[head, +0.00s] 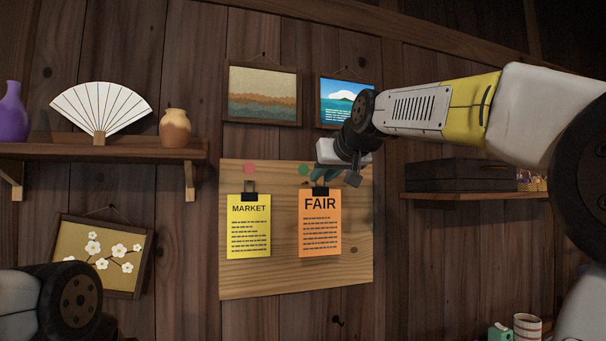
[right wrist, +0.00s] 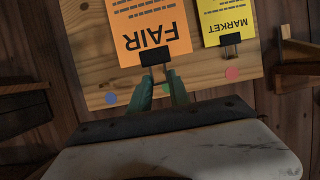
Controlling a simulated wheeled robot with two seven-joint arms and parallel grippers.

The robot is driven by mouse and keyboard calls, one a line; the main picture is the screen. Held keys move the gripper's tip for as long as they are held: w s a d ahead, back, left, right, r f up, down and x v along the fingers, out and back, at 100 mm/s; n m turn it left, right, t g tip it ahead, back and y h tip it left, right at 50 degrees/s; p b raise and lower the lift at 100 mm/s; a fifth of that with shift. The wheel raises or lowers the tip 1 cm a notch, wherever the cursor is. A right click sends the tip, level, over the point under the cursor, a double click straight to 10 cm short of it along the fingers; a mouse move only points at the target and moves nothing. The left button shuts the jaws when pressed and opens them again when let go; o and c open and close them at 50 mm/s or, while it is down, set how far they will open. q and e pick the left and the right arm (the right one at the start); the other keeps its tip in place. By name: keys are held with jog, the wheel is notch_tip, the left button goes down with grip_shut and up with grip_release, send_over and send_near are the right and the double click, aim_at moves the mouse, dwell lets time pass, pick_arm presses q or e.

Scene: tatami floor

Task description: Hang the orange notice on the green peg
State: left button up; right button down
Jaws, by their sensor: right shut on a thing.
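The orange notice (head: 320,228), marked FAIR, hangs upright from a black clip in front of the wooden board. My right gripper (head: 336,178) is shut on the clip's handle at the notice's top; the right wrist view shows its fingers (right wrist: 166,80) closing there. The green peg (head: 303,170) shows on the board just above and left of the clip in the head view. My left gripper is out of view.
A yellow MARKET notice (head: 249,228) hangs by its clip under a pink peg (head: 249,168), left of the orange one. A blue peg (right wrist: 111,98) shows in the right wrist view. Framed pictures (head: 263,95) hang above the board; shelves (head: 110,148) flank it. The board's lower part is bare.

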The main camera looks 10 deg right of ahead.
jog(key=r+x, duration=0.2)
jog(key=x, duration=0.7)
jog(key=shift+w+a, duration=0.3)
jog(key=shift+a, duration=0.05)
dwell(0.6)
dwell(0.6)
jog(key=c, duration=1.1)
grip_release()
jog(key=shift+c, duration=0.2)
